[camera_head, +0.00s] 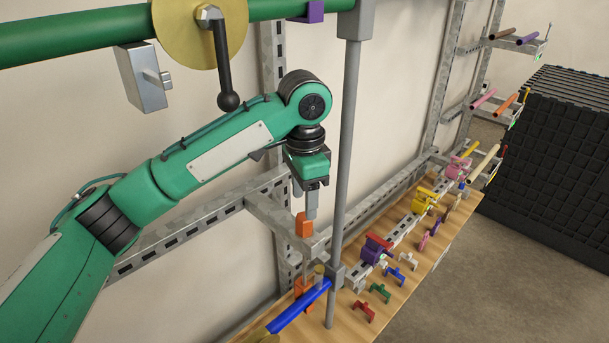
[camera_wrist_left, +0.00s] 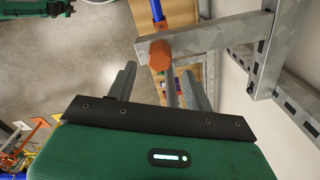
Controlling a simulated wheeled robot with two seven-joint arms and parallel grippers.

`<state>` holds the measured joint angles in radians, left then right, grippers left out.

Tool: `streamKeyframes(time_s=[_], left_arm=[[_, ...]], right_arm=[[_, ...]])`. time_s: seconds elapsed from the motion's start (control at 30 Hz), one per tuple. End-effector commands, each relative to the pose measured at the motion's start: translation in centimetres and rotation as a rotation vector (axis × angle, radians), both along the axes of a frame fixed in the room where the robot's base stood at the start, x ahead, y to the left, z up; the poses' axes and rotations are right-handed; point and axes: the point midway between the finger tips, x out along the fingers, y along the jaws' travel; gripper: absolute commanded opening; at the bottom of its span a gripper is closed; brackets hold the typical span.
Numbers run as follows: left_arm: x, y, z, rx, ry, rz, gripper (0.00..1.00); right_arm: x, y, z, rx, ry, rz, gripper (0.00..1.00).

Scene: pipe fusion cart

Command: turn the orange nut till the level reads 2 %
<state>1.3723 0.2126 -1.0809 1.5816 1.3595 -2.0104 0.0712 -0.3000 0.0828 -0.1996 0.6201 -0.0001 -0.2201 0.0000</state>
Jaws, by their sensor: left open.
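The orange nut (camera_head: 304,224) sits at the end of a grey galvanized bracket arm (camera_head: 270,212), beside the grey upright post. It also shows in the left wrist view (camera_wrist_left: 159,55) as an orange hexagonal head. My left gripper (camera_head: 305,205) points down just above the nut in the head view. In the left wrist view its two grey fingers (camera_wrist_left: 158,72) are apart, one on each side of the nut's line, with nothing clamped between them. I cannot make out any level reading in either view. My right gripper is not in view.
A wooden bench (camera_head: 405,290) holds several coloured clamps and brackets. The grey post (camera_head: 348,140) stands close right of my left gripper. A blue pipe (camera_head: 300,306) lies below. A green pipe (camera_head: 80,35) with a gold disc (camera_head: 180,30) and black crank hangs above.

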Motion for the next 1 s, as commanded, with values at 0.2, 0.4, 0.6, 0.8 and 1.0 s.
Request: streamKeyframes(time_s=[0.2,0.4,0.6,0.8,1.0], left_arm=[[0.1,0.0,2.9,0.0,-0.004,0.001,0.52],[0.0,0.0,5.0,0.0,-0.003,0.0,0.52],[0.0,0.0,5.9,-0.001,0.0,0.0,0.52],[0.0,-0.1,6.0,-0.002,-0.001,0.0,0.52],[0.0,-0.1,6.0,-0.001,0.0,0.0,0.52]], right_arm=[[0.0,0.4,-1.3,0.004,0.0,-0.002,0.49],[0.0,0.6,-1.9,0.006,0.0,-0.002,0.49],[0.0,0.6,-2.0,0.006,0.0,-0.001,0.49],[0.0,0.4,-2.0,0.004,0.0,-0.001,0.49],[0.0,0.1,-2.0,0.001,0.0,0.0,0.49]])
